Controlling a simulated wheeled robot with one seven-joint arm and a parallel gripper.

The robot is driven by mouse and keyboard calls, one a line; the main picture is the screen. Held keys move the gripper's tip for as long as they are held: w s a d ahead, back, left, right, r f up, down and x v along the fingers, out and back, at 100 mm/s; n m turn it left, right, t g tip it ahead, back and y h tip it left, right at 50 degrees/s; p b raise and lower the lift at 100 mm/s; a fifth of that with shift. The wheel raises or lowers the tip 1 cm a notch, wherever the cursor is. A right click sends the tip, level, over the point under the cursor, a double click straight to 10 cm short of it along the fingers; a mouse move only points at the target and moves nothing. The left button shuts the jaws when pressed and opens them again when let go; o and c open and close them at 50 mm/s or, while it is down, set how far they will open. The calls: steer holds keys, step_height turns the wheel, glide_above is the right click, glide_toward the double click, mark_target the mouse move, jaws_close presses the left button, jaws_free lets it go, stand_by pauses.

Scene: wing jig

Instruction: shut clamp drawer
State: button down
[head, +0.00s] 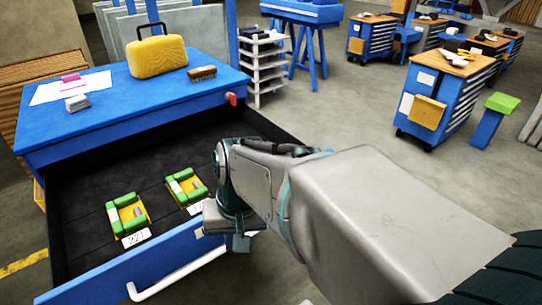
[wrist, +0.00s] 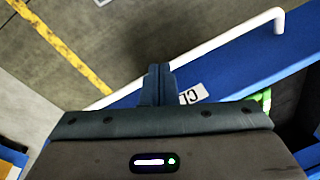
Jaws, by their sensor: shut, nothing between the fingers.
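The blue drawer (head: 90,281) stands pulled out of the blue cabinet (head: 120,105), its dark inside showing. Two yellow-and-green clamps (head: 127,217) lie in it with white tags. A white bar handle (head: 180,277) runs along the drawer front; it also shows in the wrist view (wrist: 235,38). My gripper (head: 238,244) is shut and empty, at the right end of the drawer front. In the wrist view its fingers (wrist: 158,75) overlap the blue front beside a partly hidden label (wrist: 193,94) and the near end of the handle. I cannot tell whether they touch it.
A yellow case (head: 157,57), a brush (head: 202,73) and papers with small items (head: 70,88) are on the cabinet top. A red piece (head: 231,98) sits at its front right corner. A white rack (head: 266,70) stands behind. Open floor (head: 335,110) lies to the right.

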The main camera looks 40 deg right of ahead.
steer(key=w+d+f+m+t+y+b, duration=0.1)
steer(key=d+f+m+t+y+b, duration=0.25)
steer(key=d+m, duration=0.45)
steer(key=w+d+f+m+t+y+b, duration=0.2)
steer(key=d+f+m+t+y+b, duration=0.25)
steer(key=m, duration=0.65)
steer(key=s+d+m+t+h+b, duration=0.2)
steer(key=s+d+m+t+h, duration=0.15)
steer(key=d, duration=0.35)
steer(key=s+d+f+m+t+h+b, duration=0.1)
steer(key=s+d+m+t+h, duration=0.15)
steer(key=d+m, duration=0.35)
steer(key=s+d+m+t+h+b, duration=0.2)
steer(key=s+d+m+t+h, duration=0.1)
steer(key=d, duration=0.5)
steer(key=w+b, duration=0.1)
steer(key=w, duration=1.2)
steer(key=shift+w+a, duration=0.35)
steer(key=shift+w, duration=0.05)
steer(key=shift+f, duration=0.15)
